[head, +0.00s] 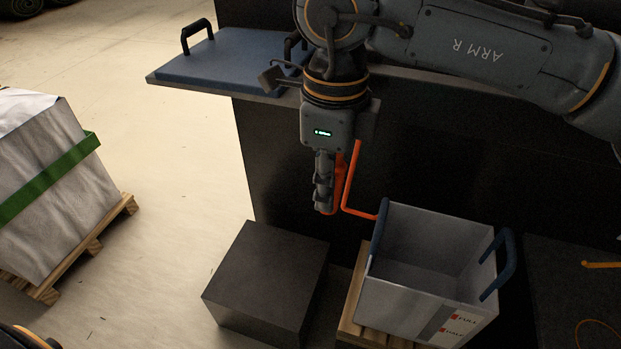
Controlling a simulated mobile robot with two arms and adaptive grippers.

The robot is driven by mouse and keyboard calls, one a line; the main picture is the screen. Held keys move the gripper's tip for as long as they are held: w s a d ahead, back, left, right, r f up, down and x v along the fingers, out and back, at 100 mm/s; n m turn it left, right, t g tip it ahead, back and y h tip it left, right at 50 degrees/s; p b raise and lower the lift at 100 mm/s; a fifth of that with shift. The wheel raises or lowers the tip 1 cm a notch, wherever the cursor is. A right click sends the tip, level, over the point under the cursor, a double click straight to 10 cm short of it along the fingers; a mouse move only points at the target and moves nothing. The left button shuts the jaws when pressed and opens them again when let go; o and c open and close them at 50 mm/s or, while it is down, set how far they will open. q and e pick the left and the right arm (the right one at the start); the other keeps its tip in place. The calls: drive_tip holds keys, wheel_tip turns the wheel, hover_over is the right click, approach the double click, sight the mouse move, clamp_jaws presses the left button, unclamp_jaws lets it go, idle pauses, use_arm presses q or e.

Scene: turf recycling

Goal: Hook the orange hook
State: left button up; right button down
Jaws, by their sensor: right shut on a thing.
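My right gripper (326,196) points down at the middle of the head view, its fingers shut on the orange hook. The orange hook (348,187) has a thin shaft beside the fingers, then bends right near the bottom. Its tip reaches the left blue handle of the grey open crate (408,306); I cannot tell whether it is hooked under the handle or only touching it. Part of the hook is hidden behind the fingers. My left gripper is not in view.
The crate stands on a wooden pallet (350,325) and looks empty. A dark box (265,278) is left of it. A blue lid with black handles (225,60) lies on a ledge behind. A strapped white bale (40,170) sits at left. Floor between is clear.

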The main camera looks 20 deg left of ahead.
drive_tip(key=shift+d+h, duration=0.5)
drive_tip(key=shift+h, duration=0.1)
drive_tip(key=c, duration=1.1)
unclamp_jaws()
drive_tip(key=shift+d, duration=0.1)
drive_tip(key=r, duration=0.8)
drive_tip(key=a+r, duration=0.1)
drive_tip(key=r, duration=0.3)
drive_tip(key=shift+a, duration=0.1)
drive_tip(key=shift+f, duration=0.1)
